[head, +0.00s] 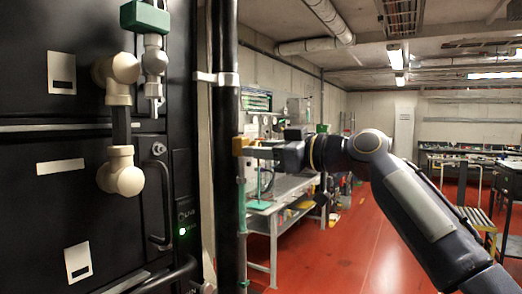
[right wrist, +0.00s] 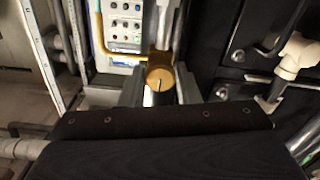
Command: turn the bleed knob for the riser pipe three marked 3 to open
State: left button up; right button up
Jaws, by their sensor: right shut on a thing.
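The bleed knob is a small brass-yellow piece (head: 240,145) on the side of a black vertical riser pipe (head: 226,120). My right gripper (head: 258,151) reaches it from the right and is shut on it. In the right wrist view the round brass knob face (right wrist: 160,78) sits between the two grey fingers, with a thin mark line on it running nearly upright. Part of the knob is hidden by the fingers. I cannot read a number 3 on the pipe in either view. My left gripper is not in view.
A black cabinet (head: 95,112) with beige pipe elbows (head: 120,172) and a handle stands left of the pipe. A workbench (head: 285,188) stands behind the gripper. The red floor (head: 345,255) is open at the centre. A panel with buttons (right wrist: 124,28) shows in the wrist view.

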jog(key=shift+f, duration=0.1)
jog(key=o, duration=1)
jog(key=shift+c, duration=0.2)
jog(key=b+v, duration=0.2)
jog(key=v, duration=0.6)
jog(key=shift+a, duration=0.1)
